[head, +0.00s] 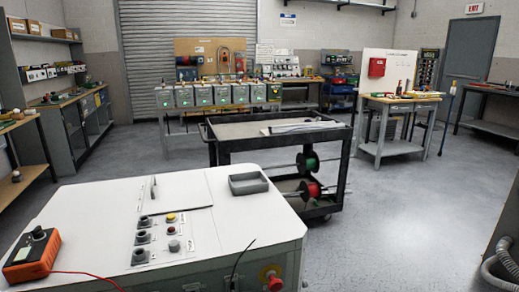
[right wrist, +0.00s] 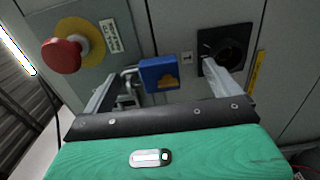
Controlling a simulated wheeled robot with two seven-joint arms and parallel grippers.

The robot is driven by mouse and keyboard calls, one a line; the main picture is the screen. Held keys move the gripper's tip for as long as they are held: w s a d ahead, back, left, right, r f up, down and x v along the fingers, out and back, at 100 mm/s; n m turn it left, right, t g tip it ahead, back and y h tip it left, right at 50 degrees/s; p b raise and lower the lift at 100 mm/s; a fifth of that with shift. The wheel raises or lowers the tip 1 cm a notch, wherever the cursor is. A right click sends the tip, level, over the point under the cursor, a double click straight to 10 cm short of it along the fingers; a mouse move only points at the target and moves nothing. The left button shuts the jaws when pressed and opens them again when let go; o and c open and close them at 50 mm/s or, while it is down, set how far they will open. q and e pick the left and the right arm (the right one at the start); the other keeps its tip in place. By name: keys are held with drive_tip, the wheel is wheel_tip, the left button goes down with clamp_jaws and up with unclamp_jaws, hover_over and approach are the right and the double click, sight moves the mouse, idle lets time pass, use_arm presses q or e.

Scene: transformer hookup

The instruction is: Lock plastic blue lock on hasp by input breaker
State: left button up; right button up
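In the right wrist view, a blue plastic lock (right wrist: 158,74) with an orange-brown mark is by a grey panel. A metal shackle or hasp piece (right wrist: 128,80) shows at its left; I cannot tell whether the shackle is closed or through the hasp. A black rotary breaker switch (right wrist: 222,46) is on the panel to the right of the lock. My right gripper (right wrist: 158,70) faces the panel with its fingers wide apart. The lock appears between them, with gaps at both sides. My left gripper is in neither view.
A red emergency stop (right wrist: 66,55) on a yellow ring is left of the lock; it also shows in the head view (head: 272,281). The white cabinet top (head: 95,210) holds an orange meter (head: 31,255) and a grey tray (head: 248,183). A black cart (head: 280,145) stands behind.

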drive_tip(key=v, duration=0.7)
drive_tip(key=shift+r, duration=0.25)
idle(0.3)
